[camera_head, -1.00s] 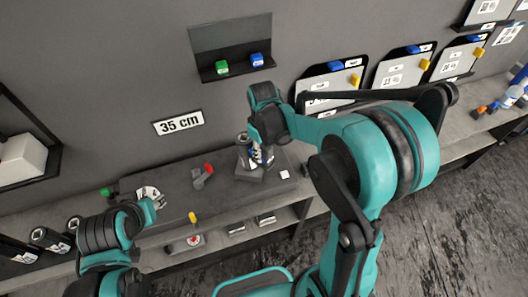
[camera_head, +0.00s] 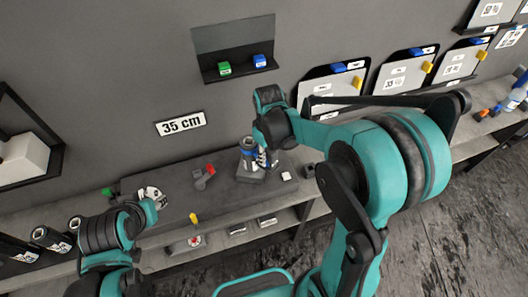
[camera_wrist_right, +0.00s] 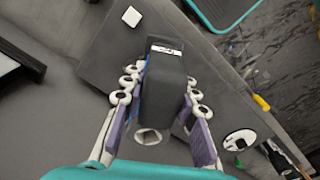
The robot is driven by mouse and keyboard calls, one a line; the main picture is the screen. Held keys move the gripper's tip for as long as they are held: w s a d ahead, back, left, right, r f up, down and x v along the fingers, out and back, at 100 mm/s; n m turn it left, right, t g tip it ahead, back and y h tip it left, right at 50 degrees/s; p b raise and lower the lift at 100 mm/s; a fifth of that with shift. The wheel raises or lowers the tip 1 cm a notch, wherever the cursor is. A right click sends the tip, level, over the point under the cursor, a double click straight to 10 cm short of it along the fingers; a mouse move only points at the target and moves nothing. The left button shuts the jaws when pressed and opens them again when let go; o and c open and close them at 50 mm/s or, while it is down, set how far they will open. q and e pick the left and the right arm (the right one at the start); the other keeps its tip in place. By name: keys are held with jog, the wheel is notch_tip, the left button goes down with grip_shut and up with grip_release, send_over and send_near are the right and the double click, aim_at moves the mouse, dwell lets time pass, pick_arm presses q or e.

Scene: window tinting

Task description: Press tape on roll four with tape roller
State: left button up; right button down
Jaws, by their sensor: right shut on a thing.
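My right gripper (camera_head: 262,160) is at a small dark stand (camera_head: 250,175) on the shelf. In the right wrist view its fingers (camera_wrist_right: 160,105) are on both sides of a dark upright piece (camera_wrist_right: 165,75) with a white label and a blue edge, and are shut on it. A pale ring end shows at its near end. In the head view a roll with a blue band (camera_head: 247,153) stands there. I cannot tell whether the held piece is the tape roller or a roll. My left gripper (camera_head: 150,197) is at the shelf's left; its finger opening is unclear.
A grey and red tool (camera_head: 204,176) lies on the shelf left of the stand. A yellow piece (camera_head: 194,217) is at the front edge. A white square (camera_head: 286,176) is right of the stand. A wall holder (camera_head: 237,72) carries green and blue pieces.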

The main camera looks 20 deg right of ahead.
jog(key=shift+s+d, duration=0.4)
jog(key=shift+s, duration=0.25)
jog(key=shift+s+d, duration=0.35)
jog(key=shift+s, duration=0.3)
jog(key=shift+s+d, duration=0.4)
jog(key=shift+s, duration=0.25)
